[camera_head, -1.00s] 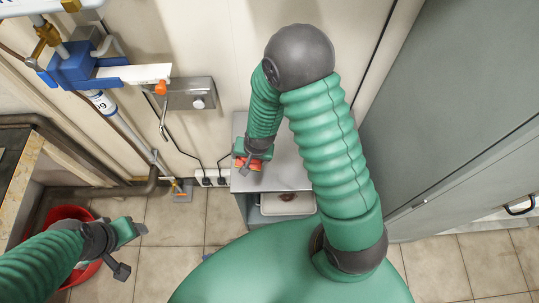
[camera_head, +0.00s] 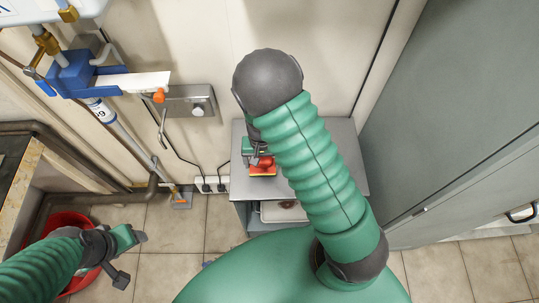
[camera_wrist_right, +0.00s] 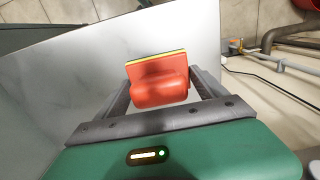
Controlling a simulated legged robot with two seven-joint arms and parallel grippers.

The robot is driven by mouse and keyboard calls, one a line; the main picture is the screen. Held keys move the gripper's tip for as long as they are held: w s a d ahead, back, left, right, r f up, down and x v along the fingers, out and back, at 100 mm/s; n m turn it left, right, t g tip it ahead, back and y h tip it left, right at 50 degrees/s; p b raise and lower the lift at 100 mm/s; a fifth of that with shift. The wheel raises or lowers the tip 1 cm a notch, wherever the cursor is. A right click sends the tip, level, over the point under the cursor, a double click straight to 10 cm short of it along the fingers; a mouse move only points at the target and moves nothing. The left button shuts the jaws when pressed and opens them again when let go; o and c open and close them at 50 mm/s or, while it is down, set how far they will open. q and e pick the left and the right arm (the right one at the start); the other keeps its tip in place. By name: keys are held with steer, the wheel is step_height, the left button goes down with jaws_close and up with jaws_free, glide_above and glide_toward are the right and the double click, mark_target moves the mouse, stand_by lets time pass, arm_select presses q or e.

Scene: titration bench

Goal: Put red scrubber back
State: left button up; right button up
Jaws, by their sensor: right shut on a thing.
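The red scrubber (camera_head: 263,166) has a red handle and an orange and yellow edge. It is over the grey top of a small cabinet (camera_head: 300,170) against the wall. My right gripper (camera_head: 258,157) is shut on it. In the right wrist view the scrubber (camera_wrist_right: 158,82) sits between the two fingers of my right gripper (camera_wrist_right: 160,92), above or on the grey top; I cannot tell if it touches. My left gripper (camera_head: 138,237) is at the lower left, above the floor by a red bucket; its fingers do not show clearly enough to tell open from shut.
A white tray (camera_head: 283,212) stands on the shelf under the cabinet top. A red bucket (camera_head: 62,222) is on the floor at the left. A tall grey cabinet (camera_head: 450,110) closes off the right.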

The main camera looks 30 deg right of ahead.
steer(key=d, duration=0.1)
steer(key=w+d, duration=0.1)
steer(key=d, duration=0.1)
steer(key=shift+w+d+f, duration=0.15)
steer(key=shift+w+d, duration=0.15)
steer(key=shift+w, duration=0.1)
step_height(320, 180, down, 3)
steer(key=shift+w+f+p, duration=0.15)
steer(key=shift+p, duration=0.3)
steer(key=shift+d+f, duration=0.1)
steer(key=shift+c, duration=0.7)
steer(key=o, duration=1.3)
steer(key=shift+d, duration=0.2)
steer(key=shift+c, duration=0.2)
step_height(320, 180, up, 12)
steer(key=s+a+r+n+t, duration=0.2)
steer(key=s+a+r+n, duration=0.4)
steer(key=s+a+r, duration=0.1)
steer(key=s+a, duration=0.1)
steer(key=s, duration=0.1)
steer(key=shift+s+r+t, duration=0.35)
steer(key=shift+r+t, duration=0.05)
